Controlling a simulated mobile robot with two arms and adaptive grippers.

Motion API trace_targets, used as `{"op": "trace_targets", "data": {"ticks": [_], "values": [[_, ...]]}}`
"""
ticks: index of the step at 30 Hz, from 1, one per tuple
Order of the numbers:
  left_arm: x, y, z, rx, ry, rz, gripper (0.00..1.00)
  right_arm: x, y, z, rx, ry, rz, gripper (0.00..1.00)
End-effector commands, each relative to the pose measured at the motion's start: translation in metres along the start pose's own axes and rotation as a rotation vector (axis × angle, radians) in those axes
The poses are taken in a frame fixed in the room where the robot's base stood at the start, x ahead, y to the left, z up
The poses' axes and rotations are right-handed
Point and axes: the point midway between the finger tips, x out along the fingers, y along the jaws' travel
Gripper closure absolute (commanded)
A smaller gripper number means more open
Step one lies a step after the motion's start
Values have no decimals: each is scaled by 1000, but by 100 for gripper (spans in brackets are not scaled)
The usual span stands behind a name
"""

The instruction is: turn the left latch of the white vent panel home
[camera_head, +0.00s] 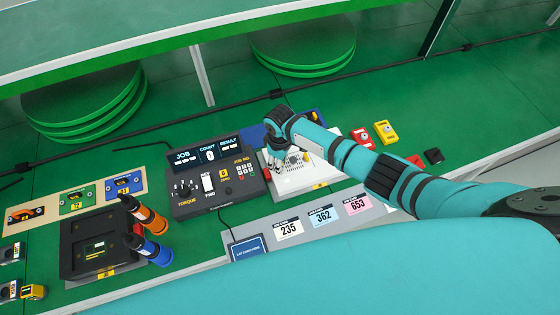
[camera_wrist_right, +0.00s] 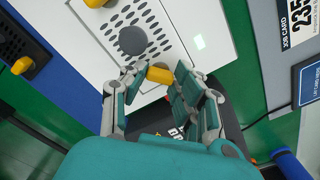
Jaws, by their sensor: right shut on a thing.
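The white vent panel (camera_head: 300,182) lies on the green bench in the middle of the head view, partly hidden by my right arm. In the right wrist view the panel (camera_wrist_right: 190,15) shows rows of dark vent holes, a round grey knob (camera_wrist_right: 132,40) and a pale lit square. The yellow left latch (camera_wrist_right: 158,75) sits at the panel edge nearest the dark controller. My right gripper (camera_wrist_right: 150,88) is shut on this latch, its fingers on either side of it. In the head view the right gripper (camera_head: 278,170) is over the panel's left part. A second yellow latch (camera_wrist_right: 95,3) is at the top edge. My left gripper is not in view.
The dark job controller (camera_head: 212,180) stands directly left of the panel. A grey card strip (camera_head: 270,240) runs in front. Orange and blue handled tools (camera_head: 150,215) stand at the left. Yellow (camera_head: 386,132) and red (camera_head: 361,138) blocks lie to the right.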

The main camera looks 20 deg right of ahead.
Motion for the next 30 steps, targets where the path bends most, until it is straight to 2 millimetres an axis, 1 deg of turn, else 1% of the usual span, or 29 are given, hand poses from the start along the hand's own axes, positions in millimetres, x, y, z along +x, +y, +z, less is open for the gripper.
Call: {"op": "trace_targets", "data": {"ticks": [2, 3, 7, 8, 16, 20, 23, 30], "values": [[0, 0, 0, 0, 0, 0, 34, 0, 0, 0, 0, -1, 0, 100], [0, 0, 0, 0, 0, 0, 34, 0, 0, 0, -1, -1, 0, 68], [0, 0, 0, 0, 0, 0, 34, 0, 0, 0, -1, -1, 0, 50], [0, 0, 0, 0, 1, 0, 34, 0, 0, 0, -1, -1, 0, 48], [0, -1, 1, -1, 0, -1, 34, -1, 0, 0, -1, 0, 0, 48], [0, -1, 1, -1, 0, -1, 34, -11, 1, 0, -1, 1, 0, 48], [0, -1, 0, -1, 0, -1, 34, -27, 0, -1, -3, 3, 1, 48], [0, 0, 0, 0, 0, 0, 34, -80, 1, -1, -2, 3, 2, 48]]}}
